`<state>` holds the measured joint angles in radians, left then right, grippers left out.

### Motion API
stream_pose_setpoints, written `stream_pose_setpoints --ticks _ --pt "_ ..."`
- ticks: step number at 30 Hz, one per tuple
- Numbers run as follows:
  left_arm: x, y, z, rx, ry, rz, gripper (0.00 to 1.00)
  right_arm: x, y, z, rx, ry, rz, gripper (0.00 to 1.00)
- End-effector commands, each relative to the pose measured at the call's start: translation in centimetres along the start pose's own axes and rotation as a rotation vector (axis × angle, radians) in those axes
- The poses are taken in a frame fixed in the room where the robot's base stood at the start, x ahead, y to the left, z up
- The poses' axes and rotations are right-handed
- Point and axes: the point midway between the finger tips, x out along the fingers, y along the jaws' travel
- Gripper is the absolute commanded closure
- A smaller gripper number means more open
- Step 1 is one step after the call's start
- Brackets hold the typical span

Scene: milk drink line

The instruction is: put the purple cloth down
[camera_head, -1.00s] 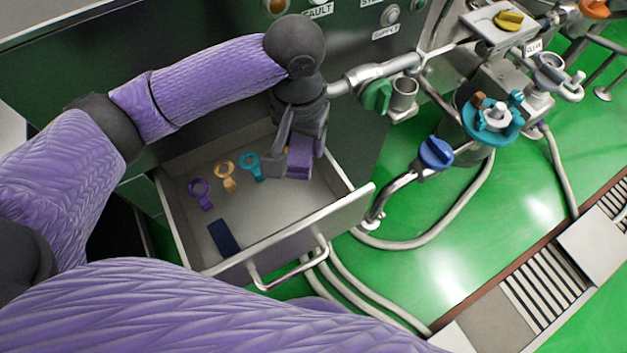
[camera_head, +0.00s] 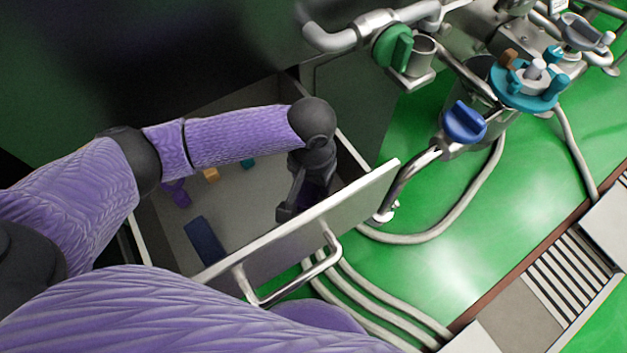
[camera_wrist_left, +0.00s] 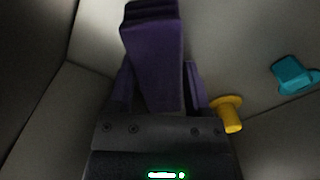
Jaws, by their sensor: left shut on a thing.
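My left gripper (camera_head: 293,207) is inside the open drawer (camera_head: 300,236), low near its front right. In the left wrist view the gripper is shut on the folded purple cloth (camera_wrist_left: 153,50), which sticks out past the fingers. In the head view the cloth is mostly hidden by the gripper and in shadow. I cannot tell whether the cloth touches the drawer floor. My right gripper is not in view.
In the drawer lie a purple piece (camera_head: 177,192), an orange piece (camera_head: 211,174), a teal piece (camera_head: 248,163) and a dark blue block (camera_head: 204,242). A yellow piece (camera_wrist_left: 230,115) is close beside the gripper. Pipes with a blue valve handle (camera_head: 464,122) stand right of the drawer.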

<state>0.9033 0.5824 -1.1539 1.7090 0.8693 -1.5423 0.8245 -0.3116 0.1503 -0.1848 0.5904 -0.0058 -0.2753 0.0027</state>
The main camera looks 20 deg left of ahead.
Motion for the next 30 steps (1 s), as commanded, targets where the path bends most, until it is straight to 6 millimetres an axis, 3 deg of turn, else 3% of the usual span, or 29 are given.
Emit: stream_pose_setpoints --ticks 8,9,13,23,30 --pt "0.0 0.0 0.0 0.0 0.002 0.0 1.0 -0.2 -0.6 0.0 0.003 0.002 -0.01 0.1" --pt "0.0 0.0 -0.1 0.001 0.003 0.0 0.31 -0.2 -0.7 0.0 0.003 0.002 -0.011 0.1" --pt "0.0 0.0 -0.1 0.001 0.003 0.0 0.04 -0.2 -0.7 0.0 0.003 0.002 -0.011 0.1" --pt "-0.6 0.0 -0.1 0.0 0.004 0.0 0.01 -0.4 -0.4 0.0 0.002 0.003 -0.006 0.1" --pt "-7.9 0.0 -0.1 0.0 0.012 0.0 0.01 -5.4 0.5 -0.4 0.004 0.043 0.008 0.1"
